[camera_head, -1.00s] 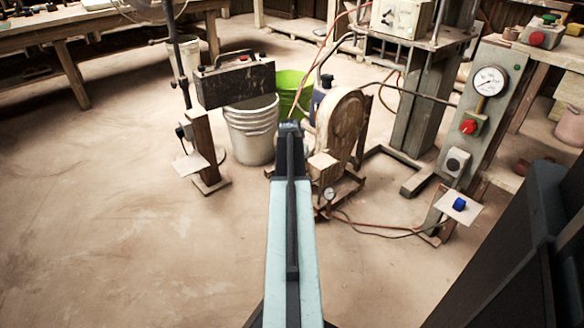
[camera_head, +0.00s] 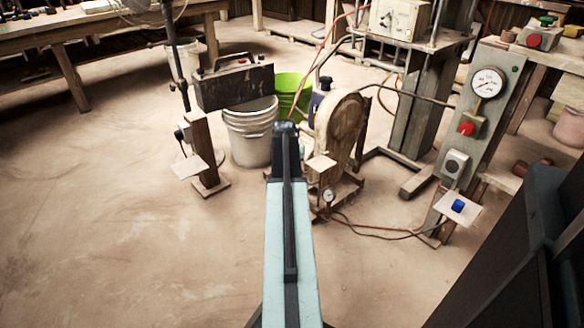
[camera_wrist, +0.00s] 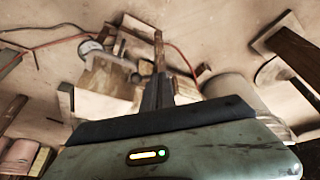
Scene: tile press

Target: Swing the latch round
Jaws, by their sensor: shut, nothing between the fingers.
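I cannot make out a latch with certainty in either view. The press stand (camera_head: 420,110), with a grey column, stands at the back right in the head view. A worn, round-bodied beige machine (camera_head: 341,122) stands in front of it, just right of my arm's far end. My gripper (camera_wrist: 158,88) shows in the wrist view as narrow dark fingers, shut and empty. Pale blocks and a small gauge (camera_wrist: 91,47) lie beyond it to the left; I cannot tell whether the fingertips touch anything.
A wooden post (camera_head: 202,148) with a dark box, a white bucket (camera_head: 250,140) and a green bucket (camera_head: 290,88) stand left of the machine. Hoses cross the floor. The left floor is clear.

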